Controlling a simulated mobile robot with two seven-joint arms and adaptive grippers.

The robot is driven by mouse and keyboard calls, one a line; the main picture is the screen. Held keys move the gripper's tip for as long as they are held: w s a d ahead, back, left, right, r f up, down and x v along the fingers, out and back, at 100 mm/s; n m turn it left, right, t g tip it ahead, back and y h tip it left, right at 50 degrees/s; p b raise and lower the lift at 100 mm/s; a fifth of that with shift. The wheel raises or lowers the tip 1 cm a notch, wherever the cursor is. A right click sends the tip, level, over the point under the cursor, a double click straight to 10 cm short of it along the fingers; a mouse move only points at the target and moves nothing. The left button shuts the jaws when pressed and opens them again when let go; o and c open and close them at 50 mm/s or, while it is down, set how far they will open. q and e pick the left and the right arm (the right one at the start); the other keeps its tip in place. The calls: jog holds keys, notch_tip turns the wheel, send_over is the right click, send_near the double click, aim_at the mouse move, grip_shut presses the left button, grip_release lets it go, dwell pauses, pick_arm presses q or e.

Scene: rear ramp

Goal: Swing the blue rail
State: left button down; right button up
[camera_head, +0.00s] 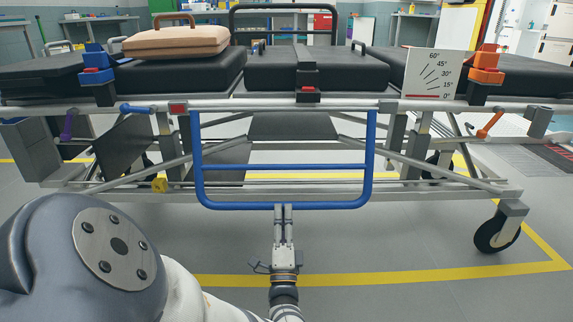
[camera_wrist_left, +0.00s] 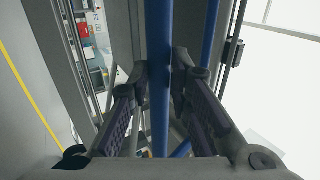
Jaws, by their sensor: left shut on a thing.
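The blue rail (camera_head: 284,168) is a tubular frame on the near side of the stretcher (camera_head: 500,193). It hangs down below the black mattress, with its long bottom bar lowest. My left gripper (camera_head: 284,208) reaches up from below to the middle of that bottom bar. In the left wrist view the blue bar (camera_wrist_left: 160,90) runs between the two fingers of the left gripper (camera_wrist_left: 166,112), which is shut on it. The exact finger contact is partly hidden in the head view. My right gripper is not in view.
A tan case (camera_head: 176,41) lies on the mattress (camera_head: 330,72). An angle plate (camera_head: 433,74) and orange clamp (camera_head: 486,66) stand at the right. A caster (camera_head: 497,233) is at the lower right. The floor in front, with a yellow line (camera_head: 400,278), is clear.

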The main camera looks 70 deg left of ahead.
pick_arm(q)
jog(key=shift+a+r+y, duration=0.15)
jog(key=shift+r+y, duration=0.15)
jog(key=shift+r, duration=0.05)
jog(key=c, duration=1.4)
grip_release()
jog(key=shift+c, duration=0.2)
jog(key=shift+f, duration=0.1)
jog(key=shift+s+d+f, duration=0.1)
jog(key=shift+d+f, duration=0.05)
jog(key=shift+d, duration=0.1)
jog(key=v, duration=1.1)
jog(key=shift+d, duration=0.3)
jog(key=shift+s, duration=0.1)
jog(key=shift+c, duration=0.4)
